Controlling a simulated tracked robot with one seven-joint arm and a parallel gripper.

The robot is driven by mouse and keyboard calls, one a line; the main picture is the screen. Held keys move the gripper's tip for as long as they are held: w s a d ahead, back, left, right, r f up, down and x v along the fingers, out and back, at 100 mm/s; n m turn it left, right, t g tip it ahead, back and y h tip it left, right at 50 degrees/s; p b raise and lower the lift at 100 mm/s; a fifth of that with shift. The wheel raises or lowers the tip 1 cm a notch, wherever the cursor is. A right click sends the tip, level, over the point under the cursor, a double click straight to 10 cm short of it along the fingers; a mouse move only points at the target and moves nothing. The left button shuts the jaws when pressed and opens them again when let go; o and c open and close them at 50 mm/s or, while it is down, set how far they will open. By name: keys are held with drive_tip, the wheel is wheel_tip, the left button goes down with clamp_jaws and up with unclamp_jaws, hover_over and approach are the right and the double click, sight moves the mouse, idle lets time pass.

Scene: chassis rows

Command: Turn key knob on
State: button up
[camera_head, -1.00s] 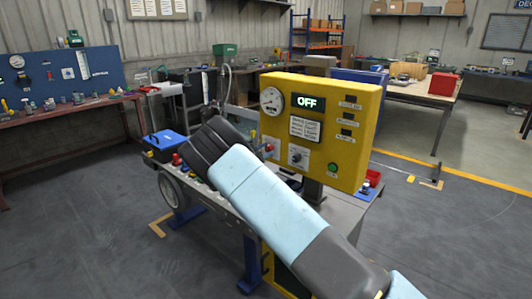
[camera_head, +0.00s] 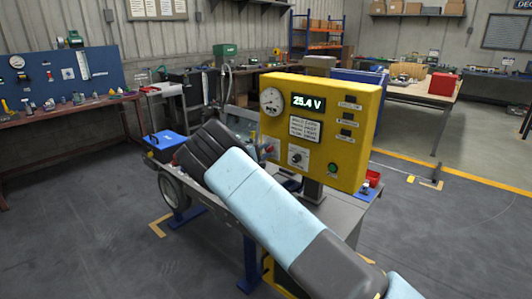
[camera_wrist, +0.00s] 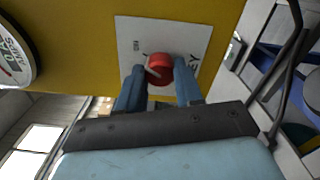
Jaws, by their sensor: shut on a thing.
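The yellow control panel (camera_head: 360,105) stands on a metal cart, and its display (camera_head: 308,104) reads 25.4 V. The red key knob (camera_wrist: 160,66) sits on a white plate (camera_wrist: 130,30) on the yellow face in the wrist view. My gripper (camera_wrist: 159,70) has its two blue-grey fingers on either side of the knob, shut on it. Part of the plate's lettering is hidden by the fingers.
The panel also carries a round gauge (camera_head: 272,101), a second knob (camera_head: 298,157) and a green button (camera_head: 332,168). A blue toolbox (camera_head: 165,146) sits on the cart's left end. Open floor lies at right.

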drive_tip(key=shift+s+d+f, duration=0.1)
drive_tip(key=shift+d+f, duration=0.05)
drive_tip(key=shift+f, duration=0.2)
drive_tip(key=o, duration=0.8)
drive_tip(key=shift+c, duration=0.2)
drive_tip(key=shift+o, duration=1.4)
drive_tip(key=shift+r, duration=0.2)
drive_tip(key=v, duration=1.3)
drive_tip(key=shift+s+a, duration=0.15)
drive_tip(key=shift+a, duration=0.2)
